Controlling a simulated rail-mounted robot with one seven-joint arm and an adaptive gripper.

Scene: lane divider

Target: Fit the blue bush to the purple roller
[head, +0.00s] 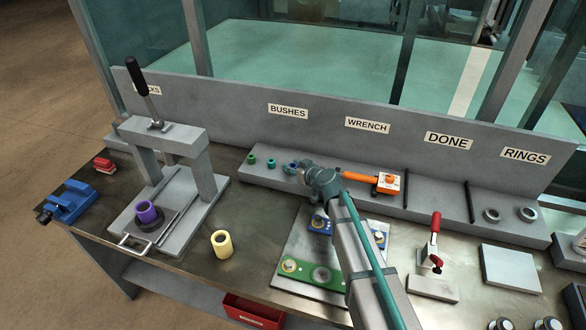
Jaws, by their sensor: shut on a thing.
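The purple roller (147,212) stands upright on the round dark seat of the grey press (186,201), at the left of the bench in the head view. The blue bush (291,167) is at the BUSHES part of the grey shelf, right of a green bush (251,159) and a teal bush (271,163). My gripper (297,168) is at the blue bush and shut on it. The gripper partly hides the bush, and I cannot tell whether the bush still touches the shelf. The press handle (138,76) points up.
A plate with green and blue fixtures (312,273) lies below my arm. An orange wrench (358,178) lies right of my gripper. A blue vise (69,202) is at far left.

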